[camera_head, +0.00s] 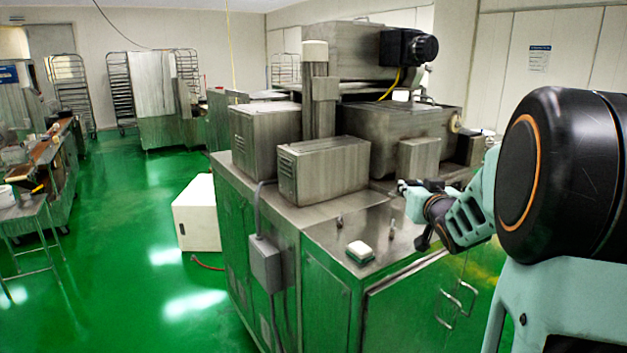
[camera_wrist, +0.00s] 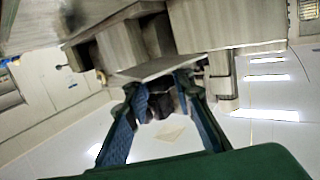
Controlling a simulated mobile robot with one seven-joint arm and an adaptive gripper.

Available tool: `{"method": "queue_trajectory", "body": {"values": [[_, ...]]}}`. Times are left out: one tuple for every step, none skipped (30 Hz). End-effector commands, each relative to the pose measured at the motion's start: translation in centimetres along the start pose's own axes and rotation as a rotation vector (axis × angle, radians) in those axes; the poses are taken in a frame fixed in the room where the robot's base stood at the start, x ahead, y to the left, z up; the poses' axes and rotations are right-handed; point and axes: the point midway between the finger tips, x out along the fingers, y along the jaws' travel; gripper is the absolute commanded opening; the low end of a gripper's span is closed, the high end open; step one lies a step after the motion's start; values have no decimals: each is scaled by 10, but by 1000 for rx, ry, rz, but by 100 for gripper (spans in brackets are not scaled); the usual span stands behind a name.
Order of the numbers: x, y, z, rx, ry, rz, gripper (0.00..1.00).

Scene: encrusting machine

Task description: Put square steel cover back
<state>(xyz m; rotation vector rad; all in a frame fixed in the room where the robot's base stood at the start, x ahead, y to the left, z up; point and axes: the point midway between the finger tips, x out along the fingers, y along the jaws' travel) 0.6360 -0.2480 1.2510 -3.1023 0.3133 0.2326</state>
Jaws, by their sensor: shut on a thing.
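The square steel cover looks like a flat grey steel panel (camera_wrist: 158,67) at the fingertips in the wrist view. In the head view, a small upright square steel piece (camera_head: 418,157) stands just behind and above my gripper (camera_head: 408,190), and seems to be the same cover. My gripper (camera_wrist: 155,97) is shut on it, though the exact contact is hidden. My gripper is above the right part of the steel machine top (camera_head: 320,215), in front of the machine's larger housings. I cannot tell whether the cover touches the surface behind it.
A steel box housing (camera_head: 323,170) stands left of my gripper. A larger steel housing (camera_head: 385,125) rises behind. A white-topped switch box (camera_head: 360,252) and small knobs are on the machine top's front. The green floor (camera_head: 130,270) to the left is mostly open.

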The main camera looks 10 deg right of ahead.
Motion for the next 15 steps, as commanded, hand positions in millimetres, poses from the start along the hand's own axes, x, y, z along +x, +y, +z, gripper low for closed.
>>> {"method": "queue_trajectory", "body": {"values": [[0,-6,0,0,1,-8,0],[1,-11,2,0,0,-15,0],[2,-21,4,-2,0,-28,0],[2,-30,6,-3,-1,-39,0],[2,-41,10,-5,-3,-51,0],[2,-57,14,-7,-2,-70,0],[1,-71,18,-9,-4,-86,0],[0,-85,22,-11,-3,-101,0],[-2,-104,29,-14,-5,-119,0],[-5,-118,34,-16,-6,-132,0],[-8,-131,39,-18,-5,-144,0],[-12,-148,45,-20,-5,-157,0],[-16,-160,51,-22,-7,-165,0],[-20,-171,56,-24,-6,-173,0],[-26,-184,62,-26,-6,-181,0]]}}
